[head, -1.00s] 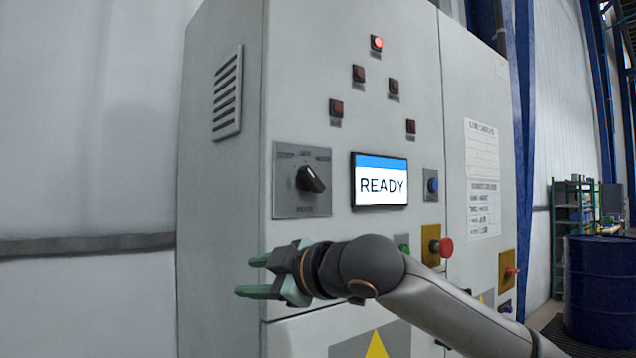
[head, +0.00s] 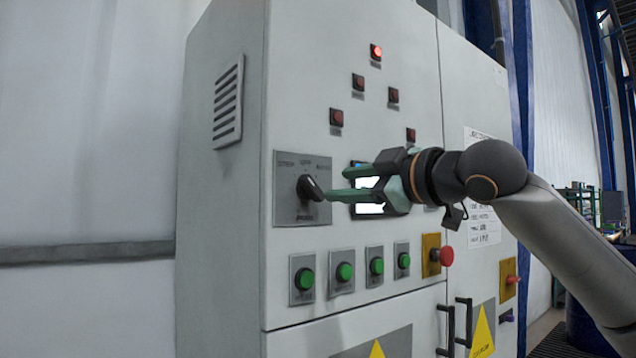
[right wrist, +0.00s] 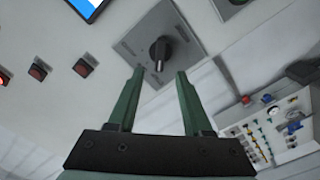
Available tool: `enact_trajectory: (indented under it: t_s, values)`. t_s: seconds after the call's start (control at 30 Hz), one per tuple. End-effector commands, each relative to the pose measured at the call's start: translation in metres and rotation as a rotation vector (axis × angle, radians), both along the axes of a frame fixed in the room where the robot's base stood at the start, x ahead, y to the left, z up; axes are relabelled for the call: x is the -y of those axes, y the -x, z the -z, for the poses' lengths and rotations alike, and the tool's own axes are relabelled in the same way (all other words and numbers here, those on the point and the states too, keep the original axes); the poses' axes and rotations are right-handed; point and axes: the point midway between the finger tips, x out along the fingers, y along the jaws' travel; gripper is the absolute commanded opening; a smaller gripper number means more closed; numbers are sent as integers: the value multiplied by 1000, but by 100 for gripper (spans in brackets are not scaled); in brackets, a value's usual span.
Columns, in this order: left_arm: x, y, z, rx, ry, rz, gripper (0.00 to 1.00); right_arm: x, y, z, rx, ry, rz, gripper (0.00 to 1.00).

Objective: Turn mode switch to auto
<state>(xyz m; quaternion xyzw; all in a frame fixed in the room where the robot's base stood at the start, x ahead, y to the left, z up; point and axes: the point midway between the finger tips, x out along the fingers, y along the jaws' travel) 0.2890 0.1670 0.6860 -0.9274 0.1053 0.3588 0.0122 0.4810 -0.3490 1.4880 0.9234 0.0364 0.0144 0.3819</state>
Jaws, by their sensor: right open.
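The mode switch is a black rotary knob (head: 310,188) on a grey plate (head: 290,212) on the cabinet front. In the head view the knob's handle slants down to the right. My right gripper (head: 338,184) is open and empty, with its green fingers pointing left at the knob, close to its right side. In the right wrist view the knob (right wrist: 160,50) stands beyond and between the two fingertips (right wrist: 159,73). I cannot tell whether a finger touches it. The plate's label text is too small to read. My left gripper is not in view.
My right gripper covers much of the display screen (head: 368,208). Green buttons (head: 345,271) sit in a row below the switch. A red emergency button (head: 446,256) is to the right. Red lamps (head: 376,52) are above. The wall left of the cabinet is clear.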

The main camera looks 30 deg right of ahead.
Motion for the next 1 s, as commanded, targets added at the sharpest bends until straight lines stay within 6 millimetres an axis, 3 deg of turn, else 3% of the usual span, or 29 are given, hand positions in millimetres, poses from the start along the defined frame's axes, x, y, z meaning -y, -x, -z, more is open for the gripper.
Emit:
enact_trajectory:
  t_s: [0.2, 0.4, 0.8, 1.0]
  values:
    - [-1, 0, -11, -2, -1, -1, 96, -4, -44, -3, -1, 1, 1, 50]
    - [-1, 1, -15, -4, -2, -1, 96, -6, -68, -2, 1, 2, 1, 50]
    - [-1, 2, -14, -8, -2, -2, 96, -6, -75, 0, 1, 1, 0, 49]
    - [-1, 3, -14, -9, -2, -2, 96, -6, -75, 0, 1, 1, 0, 26]
